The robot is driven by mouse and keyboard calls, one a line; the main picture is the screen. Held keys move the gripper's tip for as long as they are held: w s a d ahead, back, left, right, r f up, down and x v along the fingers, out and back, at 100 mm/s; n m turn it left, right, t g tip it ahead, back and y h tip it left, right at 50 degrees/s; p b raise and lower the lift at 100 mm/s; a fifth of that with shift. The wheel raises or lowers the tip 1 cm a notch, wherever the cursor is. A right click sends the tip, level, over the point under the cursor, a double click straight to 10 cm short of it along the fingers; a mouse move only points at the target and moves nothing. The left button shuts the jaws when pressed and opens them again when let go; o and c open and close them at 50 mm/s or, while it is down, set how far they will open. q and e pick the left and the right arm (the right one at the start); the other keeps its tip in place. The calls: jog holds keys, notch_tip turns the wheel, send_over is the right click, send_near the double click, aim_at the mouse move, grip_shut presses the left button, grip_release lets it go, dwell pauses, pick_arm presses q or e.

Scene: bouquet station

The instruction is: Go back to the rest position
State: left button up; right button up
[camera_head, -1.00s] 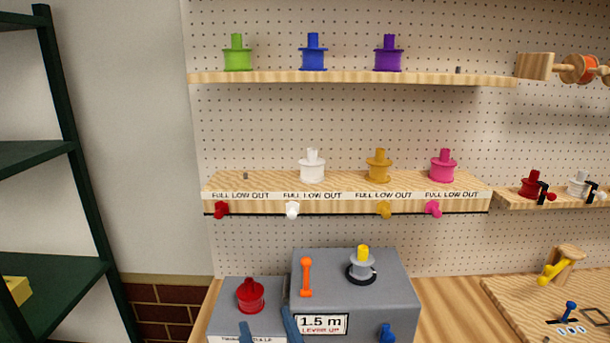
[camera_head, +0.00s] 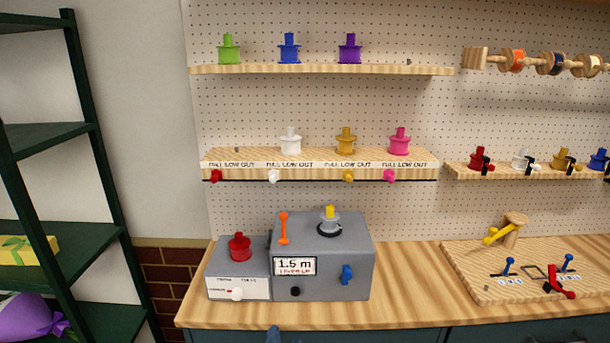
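A small blue-grey part of a gripper, most likely my left one (camera_head: 281,336), shows at the bottom edge, in front of the counter. Most of it is cut off, so its opening is not clear. My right gripper is out of view. Nothing is seen held. The grey machine (camera_head: 345,265) stands on the counter with a "1.5 m" display (camera_head: 295,264), an orange lever (camera_head: 283,228) and a blue knob (camera_head: 346,274). A yellow-cored grey spool (camera_head: 329,221) sits on top. A red spool (camera_head: 239,247) sits on the lower box (camera_head: 236,272) at its left.
The wooden counter (camera_head: 408,290) has bare room between the machine and a board (camera_head: 480,287) with small levers. Pegboard shelves hold coloured spools, and a rod (camera_head: 478,58) carries ribbon rolls. A dark green rack (camera_head: 95,170) stands at the left.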

pick_arm(q)
jog(key=s+a+f+m+g+h+p, duration=0.1)
jog(key=s+a+f+m+g, duration=0.3)
jog(key=f, duration=0.6)
jog(key=s+f+m+g+h+p, duration=0.1)
jog(key=s+f+m+g, duration=0.1)
jog(key=f+m, duration=0.6)
jog(key=s+a+f+m+g+h, duration=0.1)
jog(key=s+a+f+m+g, duration=0.15)
jog(key=f, duration=1.05)
jog(key=s+a+f+m+g+h+p, duration=0.1)
jog(key=s+f+m+g, duration=0.3)
jog(key=s, duration=0.7)
jog(key=s+f+m+g+h+p, duration=0.1)
jog(key=s+f+m+g, duration=0.3)
jog(key=s, duration=0.8)
notch_tip(320, 180, down, 2)
jog(key=shift+s+a+f+m+h, duration=0.25)
jog(key=shift+a+m+h, duration=0.15)
jog(key=shift+m, duration=0.65)
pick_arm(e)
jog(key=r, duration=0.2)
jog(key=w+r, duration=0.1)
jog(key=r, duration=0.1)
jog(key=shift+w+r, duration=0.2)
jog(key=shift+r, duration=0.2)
pick_arm(q)
jog(key=shift+w+g, duration=0.1)
jog(key=shift+g, duration=0.15)
